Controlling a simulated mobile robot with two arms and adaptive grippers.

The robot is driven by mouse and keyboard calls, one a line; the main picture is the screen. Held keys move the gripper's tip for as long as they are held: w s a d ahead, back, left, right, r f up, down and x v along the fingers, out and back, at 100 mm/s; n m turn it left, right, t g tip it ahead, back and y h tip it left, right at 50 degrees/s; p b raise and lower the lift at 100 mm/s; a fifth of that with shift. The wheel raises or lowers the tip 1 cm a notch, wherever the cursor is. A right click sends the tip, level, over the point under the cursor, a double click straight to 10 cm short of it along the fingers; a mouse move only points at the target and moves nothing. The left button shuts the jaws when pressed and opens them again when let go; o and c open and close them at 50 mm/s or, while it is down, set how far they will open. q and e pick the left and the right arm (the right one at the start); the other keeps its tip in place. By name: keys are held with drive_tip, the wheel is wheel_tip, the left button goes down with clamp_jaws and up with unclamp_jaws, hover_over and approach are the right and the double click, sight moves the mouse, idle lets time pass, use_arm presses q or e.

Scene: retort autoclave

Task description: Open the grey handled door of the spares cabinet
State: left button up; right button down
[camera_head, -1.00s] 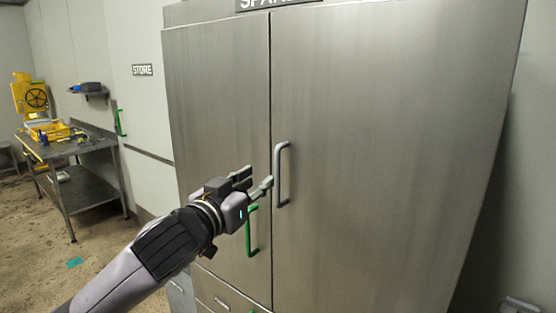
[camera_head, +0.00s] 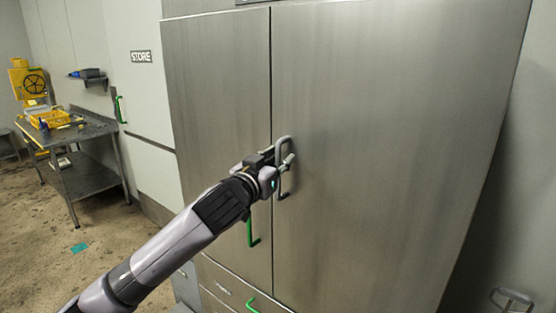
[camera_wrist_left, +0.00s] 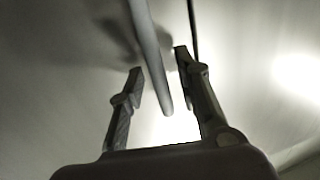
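The spares cabinet is a tall steel unit with two closed upper doors. The grey handle (camera_head: 278,146) is a vertical bar near the left edge of the wide right door (camera_head: 390,130). My left gripper (camera_head: 284,164) is at this handle and partly hides its middle. In the left wrist view, the open left gripper (camera_wrist_left: 160,78) has the handle bar (camera_wrist_left: 153,58) between its two fingers, with a visible gap on each side. The dark door seam (camera_wrist_left: 193,20) shows beside the right finger. My right gripper is not in view.
The left door (camera_head: 215,90) carries a green handle (camera_head: 252,236) just below my left gripper. A drawer below has another green handle (camera_head: 251,304). A steel workbench (camera_head: 95,130) stands at the far left, with open floor before it. A metal frame (camera_head: 512,298) is at lower right.

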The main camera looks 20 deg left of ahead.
use_arm(q)
clamp_jaws()
idle(0.7)
